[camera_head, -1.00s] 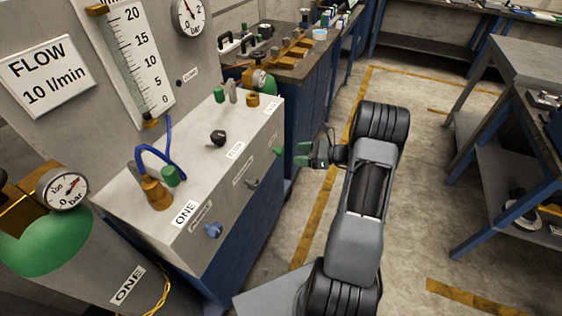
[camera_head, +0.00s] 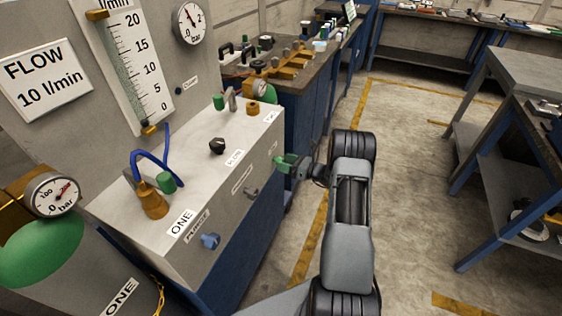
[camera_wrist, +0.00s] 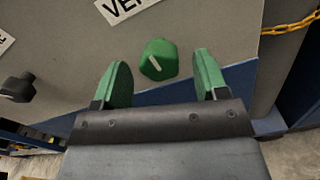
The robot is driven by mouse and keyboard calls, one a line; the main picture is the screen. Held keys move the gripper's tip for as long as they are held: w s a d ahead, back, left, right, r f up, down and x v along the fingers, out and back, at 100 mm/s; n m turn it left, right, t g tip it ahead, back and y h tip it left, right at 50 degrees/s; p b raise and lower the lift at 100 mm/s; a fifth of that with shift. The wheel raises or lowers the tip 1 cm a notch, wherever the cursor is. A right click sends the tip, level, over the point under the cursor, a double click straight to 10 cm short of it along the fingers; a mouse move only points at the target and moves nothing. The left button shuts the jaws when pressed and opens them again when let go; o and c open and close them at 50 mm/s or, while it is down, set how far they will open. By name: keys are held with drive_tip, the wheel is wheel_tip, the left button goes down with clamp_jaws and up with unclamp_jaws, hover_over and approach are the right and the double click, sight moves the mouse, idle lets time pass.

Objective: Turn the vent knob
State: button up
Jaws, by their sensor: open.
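The vent knob (camera_wrist: 158,61) is a green knob with a white pointer line on the grey front panel of the cabinet, in the wrist view. A partly cut-off white label starting "VE" (camera_wrist: 124,8) is above it. My gripper (camera_wrist: 162,67) is open, with one green finger on each side of the knob in that view; I see no contact. I cannot tell how deep the knob sits between the fingertips. In the head view my gripper (camera_head: 286,161) is at the cabinet's front face, and its fingers hide most or all of the knob.
A black knob (camera_wrist: 18,88) is at the left in the wrist view. A yellow chain (camera_wrist: 291,28) hangs at the right. Open floor (camera_head: 400,200) lies right of my arm.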

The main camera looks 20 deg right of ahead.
drive_tip(key=shift+x, duration=1.25)
drive_tip(key=shift+c, duration=0.4)
drive_tip(key=c, duration=0.9)
drive_tip(key=shift+o, duration=0.2)
